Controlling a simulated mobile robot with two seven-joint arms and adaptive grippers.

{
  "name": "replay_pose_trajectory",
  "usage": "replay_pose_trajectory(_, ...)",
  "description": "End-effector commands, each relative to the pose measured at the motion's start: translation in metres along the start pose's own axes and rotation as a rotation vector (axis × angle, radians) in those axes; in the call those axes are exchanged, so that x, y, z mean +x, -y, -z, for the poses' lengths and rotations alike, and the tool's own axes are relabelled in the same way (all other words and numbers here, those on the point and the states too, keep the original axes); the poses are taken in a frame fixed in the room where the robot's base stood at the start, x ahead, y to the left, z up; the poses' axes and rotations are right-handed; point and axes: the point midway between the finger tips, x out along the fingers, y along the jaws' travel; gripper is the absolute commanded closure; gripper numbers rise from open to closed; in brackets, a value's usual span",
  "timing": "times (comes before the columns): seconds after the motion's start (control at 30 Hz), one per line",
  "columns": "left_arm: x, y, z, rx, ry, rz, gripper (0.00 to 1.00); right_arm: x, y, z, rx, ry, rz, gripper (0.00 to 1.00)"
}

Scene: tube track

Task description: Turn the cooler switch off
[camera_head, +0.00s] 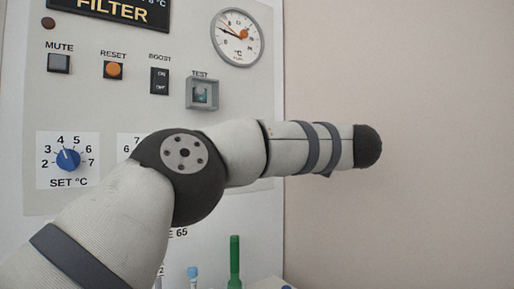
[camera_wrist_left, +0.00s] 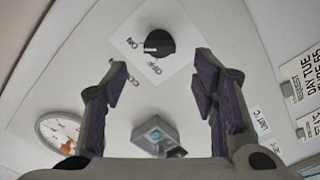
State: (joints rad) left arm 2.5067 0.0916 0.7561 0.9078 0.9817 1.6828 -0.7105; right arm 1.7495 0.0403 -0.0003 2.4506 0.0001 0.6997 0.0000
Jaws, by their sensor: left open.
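In the left wrist view, a round black knob (camera_wrist_left: 162,41) sits on a white plate with ON and OFF printed beside it, seen turned about. I take it to be the cooler switch. A pale mark shows on the knob's left side; I cannot tell for sure which word it points at. My left gripper (camera_wrist_left: 160,63) is open and empty, with one finger on each side of the picture and the knob ahead between and beyond the tips. A label by the left finger is partly hidden. In the head view my arm hides the knob and gripper. My right gripper is not in view.
A boxed TEST button (camera_head: 202,93) stands out from the panel. A round gauge (camera_head: 237,37), an orange RESET button (camera_head: 113,70), a BOOST switch (camera_head: 160,81) and a blue SET dial (camera_head: 68,159) are nearby. A green tube (camera_head: 234,262) stands below.

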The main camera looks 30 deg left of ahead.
Motion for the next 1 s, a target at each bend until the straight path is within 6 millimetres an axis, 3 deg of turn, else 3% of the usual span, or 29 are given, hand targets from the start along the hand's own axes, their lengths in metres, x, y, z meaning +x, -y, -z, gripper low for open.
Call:
replay_pose_trajectory(0.1, 0.029, 0.002, -0.002, 0.002, 0.000, 0.003, 0.47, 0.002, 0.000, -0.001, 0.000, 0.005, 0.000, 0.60)
replay_pose_trajectory(0.2, 0.045, 0.002, -0.003, 0.003, -0.001, 0.002, 0.47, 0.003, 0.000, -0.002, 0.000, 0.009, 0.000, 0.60)
replay_pose_trajectory(0.33, 0.056, 0.001, -0.002, 0.003, 0.000, 0.000, 0.47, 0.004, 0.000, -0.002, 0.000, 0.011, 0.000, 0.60)
replay_pose_trajectory(0.57, 0.058, 0.000, -0.001, 0.002, 0.000, -0.002, 0.47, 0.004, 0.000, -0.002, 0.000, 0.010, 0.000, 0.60)
replay_pose_trajectory(0.67, 0.058, 0.000, -0.001, 0.002, 0.000, -0.002, 0.63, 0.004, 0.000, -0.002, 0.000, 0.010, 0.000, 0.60)
replay_pose_trajectory(0.8, 0.058, 0.000, -0.001, 0.002, 0.000, -0.002, 0.94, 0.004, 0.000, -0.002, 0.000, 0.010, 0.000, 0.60)
replay_pose_trajectory(1.0, 0.058, 0.000, -0.001, -0.002, 0.000, -0.002, 0.95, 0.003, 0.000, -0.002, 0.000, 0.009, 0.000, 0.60)
